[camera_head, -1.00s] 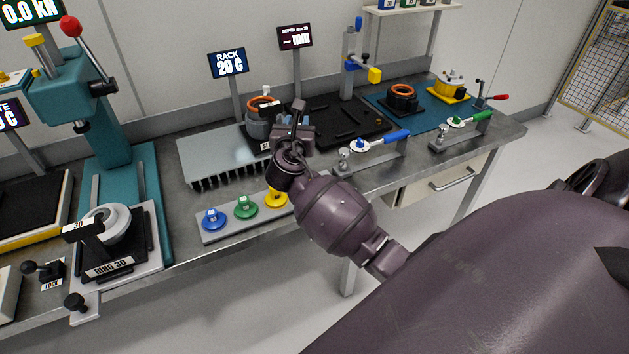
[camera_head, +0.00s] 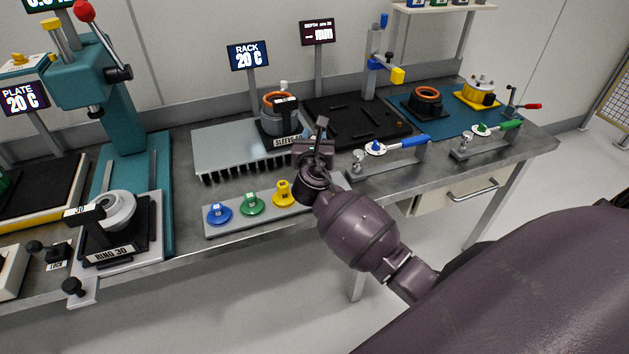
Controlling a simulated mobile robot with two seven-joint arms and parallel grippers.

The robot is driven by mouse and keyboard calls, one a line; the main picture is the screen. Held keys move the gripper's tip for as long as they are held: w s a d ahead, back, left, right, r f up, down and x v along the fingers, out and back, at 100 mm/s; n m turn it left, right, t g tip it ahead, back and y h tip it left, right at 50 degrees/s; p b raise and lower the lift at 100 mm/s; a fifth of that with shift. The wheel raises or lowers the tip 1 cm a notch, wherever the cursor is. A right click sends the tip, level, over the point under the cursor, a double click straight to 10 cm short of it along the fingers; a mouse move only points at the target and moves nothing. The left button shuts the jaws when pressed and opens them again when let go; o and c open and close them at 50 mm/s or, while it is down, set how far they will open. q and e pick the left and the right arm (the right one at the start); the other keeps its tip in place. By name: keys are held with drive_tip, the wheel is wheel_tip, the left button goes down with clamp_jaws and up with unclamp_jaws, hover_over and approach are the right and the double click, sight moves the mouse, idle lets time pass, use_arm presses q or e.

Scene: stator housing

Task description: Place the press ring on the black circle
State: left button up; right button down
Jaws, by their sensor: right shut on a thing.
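A pale grey ring (camera_head: 117,212) sits in a black fixture (camera_head: 120,240) labelled "RING 30" at the left, partly behind a black block marked "30". I cannot tell whether it is the press ring. My right gripper (camera_head: 321,128) is over the bench, just right of the "SLEEVE" block and behind the tray of coloured pucks. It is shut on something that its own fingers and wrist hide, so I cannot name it. I cannot make out a distinct black circle. My left gripper is not in view.
A tray holds blue (camera_head: 219,214), green (camera_head: 252,204) and yellow (camera_head: 284,194) pucks. A finned rack (camera_head: 222,147) carries a sleeve with an orange top (camera_head: 281,100). A teal press (camera_head: 97,75) stands left.

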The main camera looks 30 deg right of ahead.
wheel_tip(320, 180, down, 12)
drive_tip(key=b, duration=0.3)
drive_tip(key=shift+f, duration=0.25)
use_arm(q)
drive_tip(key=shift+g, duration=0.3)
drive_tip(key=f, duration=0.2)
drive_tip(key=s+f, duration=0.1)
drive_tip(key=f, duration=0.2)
use_arm(e)
drive_tip(key=shift+f, duration=0.2)
drive_tip(key=shift+f+b, duration=0.15)
drive_tip(key=shift+b, duration=0.2)
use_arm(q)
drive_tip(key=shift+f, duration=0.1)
use_arm(e)
drive_tip(key=c, duration=0.8)
unclamp_jaws()
